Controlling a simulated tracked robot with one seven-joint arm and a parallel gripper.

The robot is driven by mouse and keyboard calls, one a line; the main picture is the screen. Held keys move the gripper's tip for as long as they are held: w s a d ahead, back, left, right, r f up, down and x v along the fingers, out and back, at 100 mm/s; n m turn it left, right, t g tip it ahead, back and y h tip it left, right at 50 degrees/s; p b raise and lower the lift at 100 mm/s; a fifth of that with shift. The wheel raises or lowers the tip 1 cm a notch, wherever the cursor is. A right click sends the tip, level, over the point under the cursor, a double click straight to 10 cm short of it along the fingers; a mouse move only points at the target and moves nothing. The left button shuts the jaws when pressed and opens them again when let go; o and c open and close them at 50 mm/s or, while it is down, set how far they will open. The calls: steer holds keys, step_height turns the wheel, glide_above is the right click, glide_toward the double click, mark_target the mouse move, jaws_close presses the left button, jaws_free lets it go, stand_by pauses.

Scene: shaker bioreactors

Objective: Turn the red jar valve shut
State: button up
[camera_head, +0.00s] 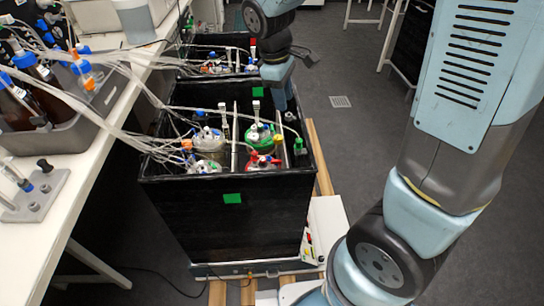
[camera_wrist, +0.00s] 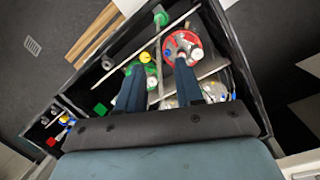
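The red-lidded jar (camera_head: 263,163) sits in the front right compartment of the black box, with red fittings on top. In the wrist view, its red lid (camera_wrist: 170,53) lies just beyond the tip of my right-hand finger, which overlaps its lower edge. I cannot make out the valve's handle position. My gripper (camera_wrist: 158,66) is open, with its two dark blue fingers apart and nothing seen gripped between them. A divider runs between the fingers. In the head view my gripper reaches down over the right side of the box, and its fingertips are hard to see.
A green-lidded jar (camera_head: 259,132) stands behind the red one, and clear-lidded jars (camera_head: 208,138) stand left. Tubes (camera_head: 150,140) run from the bench (camera_head: 75,190) into the black box (camera_head: 225,225). A second black box is behind. Open floor (camera_head: 345,130) lies right.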

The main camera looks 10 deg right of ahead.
mark_target(276, 162)
steer(key=w+a+f+n+h, duration=0.1)
steer(key=a+f+n+h, duration=0.1)
steer(key=a+f+n, duration=0.55)
steer(key=d+f, duration=0.1)
steer(key=f, duration=0.4)
steer(key=d+f+m, duration=0.1)
steer(key=d+f, duration=0.1)
steer(key=f, duration=0.3)
steer(key=d+f+m, duration=0.1)
steer(key=d+f, duration=0.1)
steer(key=f, duration=0.4)
steer(key=shift+f+g, duration=0.1)
steer(key=shift+g, duration=0.2)
jaws_close()
